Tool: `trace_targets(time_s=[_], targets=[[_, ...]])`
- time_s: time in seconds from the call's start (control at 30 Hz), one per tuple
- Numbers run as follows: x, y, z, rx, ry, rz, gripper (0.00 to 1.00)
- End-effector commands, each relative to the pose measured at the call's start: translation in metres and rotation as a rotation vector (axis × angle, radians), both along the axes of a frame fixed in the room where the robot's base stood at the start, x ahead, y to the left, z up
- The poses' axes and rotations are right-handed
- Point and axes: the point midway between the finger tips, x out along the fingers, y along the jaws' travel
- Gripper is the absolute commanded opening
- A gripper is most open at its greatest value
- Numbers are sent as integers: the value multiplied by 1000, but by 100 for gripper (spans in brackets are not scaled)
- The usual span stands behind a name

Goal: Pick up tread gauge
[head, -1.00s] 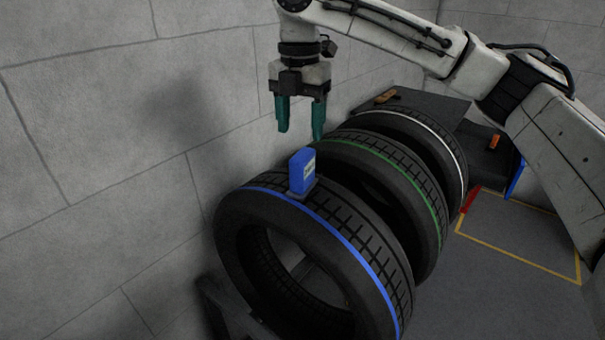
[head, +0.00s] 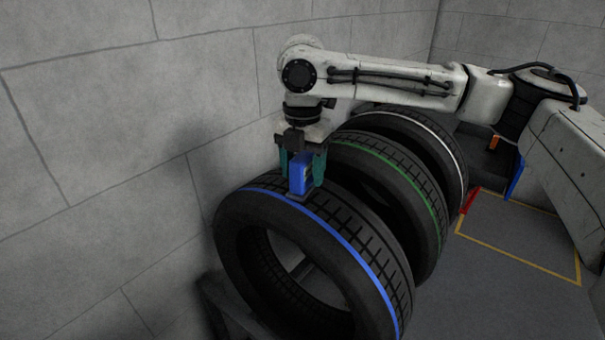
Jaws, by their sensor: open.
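The tread gauge (head: 299,175) is a small blue block on a dark foot. It stands on top of the nearest tire, the one with the blue stripe (head: 345,238). My gripper (head: 301,178) points down over the gauge, with its teal fingers low on either side of it. The jaws are open.
A tire with a green stripe (head: 408,180) and one with a white stripe (head: 455,150) stand upright behind. A block wall (head: 110,150) is close on the left. A yellow-outlined floor area (head: 525,235) lies clear at right.

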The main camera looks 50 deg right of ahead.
Motion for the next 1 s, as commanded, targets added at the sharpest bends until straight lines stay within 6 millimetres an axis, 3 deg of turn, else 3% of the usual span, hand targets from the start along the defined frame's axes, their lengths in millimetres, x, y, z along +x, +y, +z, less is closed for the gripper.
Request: trace_targets(time_s=[0.07, 0.7, 1.0], targets=[[0, 0, 0, 0, 0, 0, 61], [0, 0, 1, 0, 0, 0, 0], [0, 0, 5, 0, -1, 0, 0]])
